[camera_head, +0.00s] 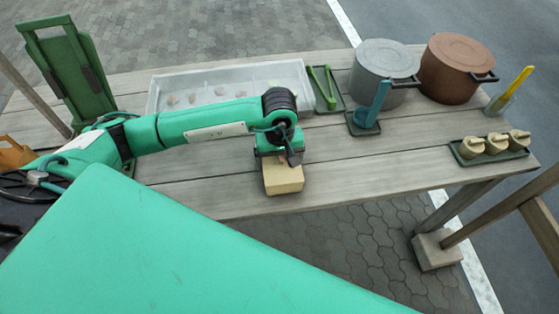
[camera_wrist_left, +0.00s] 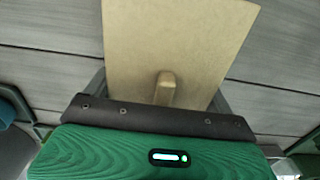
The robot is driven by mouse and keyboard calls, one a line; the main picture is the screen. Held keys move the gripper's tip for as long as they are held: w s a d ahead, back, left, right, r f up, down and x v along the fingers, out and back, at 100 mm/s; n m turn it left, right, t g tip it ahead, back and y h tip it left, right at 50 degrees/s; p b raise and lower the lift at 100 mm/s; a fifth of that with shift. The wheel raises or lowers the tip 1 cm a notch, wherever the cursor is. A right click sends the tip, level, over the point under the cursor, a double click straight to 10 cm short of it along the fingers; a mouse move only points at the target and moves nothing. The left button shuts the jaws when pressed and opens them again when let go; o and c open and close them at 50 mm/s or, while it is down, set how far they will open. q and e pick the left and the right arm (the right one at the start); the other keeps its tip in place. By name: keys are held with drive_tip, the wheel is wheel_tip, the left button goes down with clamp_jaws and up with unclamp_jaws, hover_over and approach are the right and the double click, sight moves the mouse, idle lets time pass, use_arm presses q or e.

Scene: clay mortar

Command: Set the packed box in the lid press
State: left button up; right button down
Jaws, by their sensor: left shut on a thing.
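The packed box (camera_head: 284,180) is a small tan block at the middle front of the table in the head view. My left gripper (camera_head: 281,158) is over its far part and shut on it. In the left wrist view the tan lid of the box (camera_wrist_left: 180,40) fills the upper middle, with a raised tab (camera_wrist_left: 165,88) between the fingers of my left gripper (camera_wrist_left: 162,100). I cannot tell whether the box touches the table. A tall green upright frame (camera_head: 80,75) at the back left may be the lid press. My right gripper is out of view.
A pale tray (camera_head: 155,98) with several small pieces lies behind my left arm. Green tongs (camera_head: 322,85), a blue utensil (camera_head: 375,105), a grey pot (camera_head: 383,70) and a brown pot (camera_head: 452,68) stand to the right. Three tan cups sit in a dark tray (camera_head: 465,158). The front-right tabletop is clear.

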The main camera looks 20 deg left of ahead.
use_arm(q)
drive_tip(key=shift+f, duration=0.7)
drive_tip(key=shift+f, duration=0.1)
drive_tip(key=o, duration=0.8)
drive_tip(key=shift+o, duration=0.2)
